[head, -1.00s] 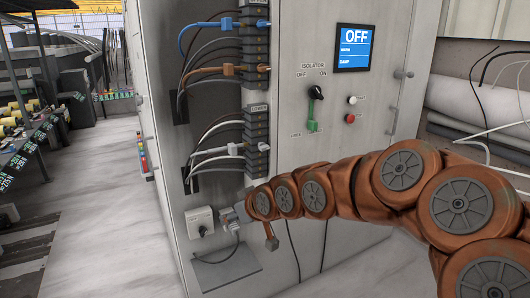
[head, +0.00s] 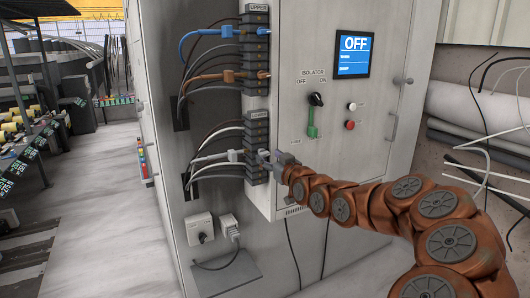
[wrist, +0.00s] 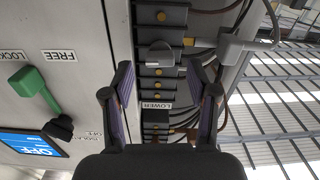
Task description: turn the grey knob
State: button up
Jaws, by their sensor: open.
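The grey knob (wrist: 160,55) sits on the dark LOWER terminal strip (wrist: 158,85), seen in the wrist view just ahead of my fingers. My gripper (wrist: 167,85) is open, with one finger on each side of the strip, and nothing is between the fingertips. The knob appears a little beyond the tips, and I see no contact. In the head view my gripper (head: 272,157) is at the lower strip (head: 256,130), and it largely hides the knob there.
A grey connector (wrist: 230,45) with cables sticks out beside the right finger. The isolator's black handle (head: 316,99) and green lever (head: 312,122) are on the panel. A screen (head: 354,52) reads OFF. A switch box (head: 199,229) is low on the cabinet.

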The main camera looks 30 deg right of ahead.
aim_at(266, 155)
jog(key=shift+w+d+p, duration=0.15)
jog(key=shift+w+p, duration=0.35)
jog(key=shift+w, duration=1.25)
jog(key=shift+c, duration=0.5)
grip_shut()
jog(key=shift+f+b, duration=0.15)
jog(key=shift+b, duration=0.3)
